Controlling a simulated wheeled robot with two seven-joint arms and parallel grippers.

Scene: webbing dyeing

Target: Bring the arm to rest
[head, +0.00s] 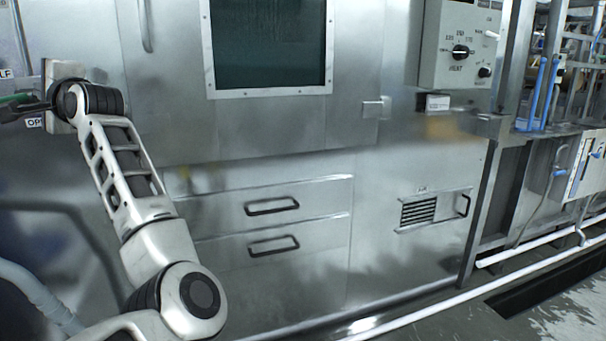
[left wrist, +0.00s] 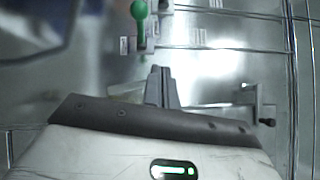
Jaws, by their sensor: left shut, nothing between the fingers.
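My left arm (head: 130,185) reaches up along the left side of the head view, in front of a steel cabinet. Its gripper (head: 8,114) is at the left edge there, partly cut off by the frame. In the left wrist view the two dark fingers of this gripper (left wrist: 161,72) are together, with nothing between them. My right gripper is not in view.
The steel cabinet has a dark window (head: 268,45), an upper drawer handle (head: 272,206) and a lower drawer handle (head: 273,246). A grey control box (head: 458,45) with black knobs is at upper right. Pipes and a frame stand farther right. Space before the drawers looks clear.

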